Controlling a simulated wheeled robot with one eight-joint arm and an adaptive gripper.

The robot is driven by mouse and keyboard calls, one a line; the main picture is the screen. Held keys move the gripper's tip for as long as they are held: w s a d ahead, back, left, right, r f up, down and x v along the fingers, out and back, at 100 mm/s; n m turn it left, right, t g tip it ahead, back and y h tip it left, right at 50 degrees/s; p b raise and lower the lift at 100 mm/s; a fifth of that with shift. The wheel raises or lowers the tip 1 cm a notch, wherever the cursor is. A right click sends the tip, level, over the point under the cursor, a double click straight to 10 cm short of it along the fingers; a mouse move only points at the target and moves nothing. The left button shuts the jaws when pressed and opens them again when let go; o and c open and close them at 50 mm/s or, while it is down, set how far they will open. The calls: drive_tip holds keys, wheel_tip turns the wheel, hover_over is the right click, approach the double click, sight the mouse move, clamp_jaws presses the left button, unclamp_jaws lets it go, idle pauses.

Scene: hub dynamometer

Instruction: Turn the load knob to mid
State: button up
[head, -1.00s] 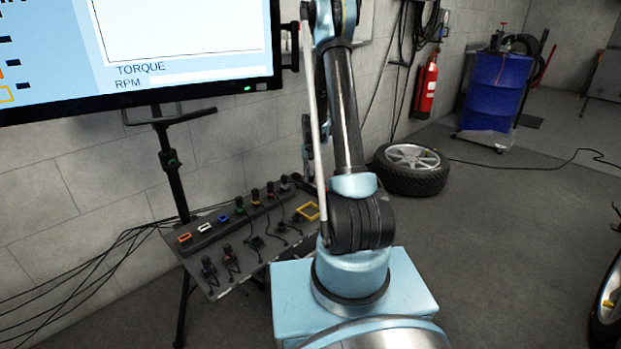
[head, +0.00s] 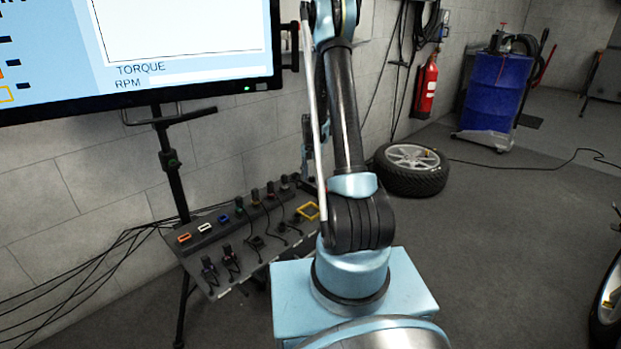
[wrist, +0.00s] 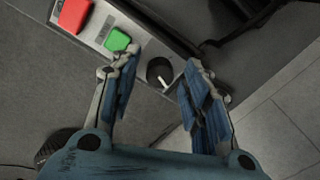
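In the wrist view, a round black knob (wrist: 160,72) with a white pointer mark sits at the end of a grey control strip (wrist: 98,27). I cannot read a label or scale on it. The pointer slants toward the lower right of the picture. My gripper (wrist: 160,66) is open, with one finger on each side of the knob in the picture. I see a gap on both sides, and cannot tell how far above the knob the fingertips are. In the head view, my arm hides the knob and most of the gripper.
A green button (wrist: 117,39) sits beside the left finger, and a red button (wrist: 75,15) lies beyond it. In the head view, a sloped panel (head: 215,260) with several connectors and cables stands under a large screen (head: 150,50). A tyre (head: 411,169) lies on the floor.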

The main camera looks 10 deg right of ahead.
sight(312, 177)
drive_tip(key=shift+r, duration=3.95)
drive_tip(key=shift+r, duration=0.15)
drive_tip(key=s+r+n+t, duration=0.1)
drive_tip(key=s+r+n, duration=0.1)
drive_tip(key=s+r, duration=0.75)
drive_tip(key=s+r+n, duration=0.1)
drive_tip(key=s+r, duration=0.5)
drive_tip(key=s, duration=0.6)
drive_tip(key=s+f+n, duration=0.1)
drive_tip(key=s+f, duration=0.1)
drive_tip(key=s, duration=0.9)
drive_tip(key=s+f+n+t, duration=0.1)
drive_tip(key=s+f+n, duration=0.1)
drive_tip(key=s, duration=0.9)
drive_tip(key=shift+s+a+f+n, duration=0.2)
drive_tip(key=shift+s+f+n, duration=0.05)
drive_tip(key=shift+f+n, duration=0.05)
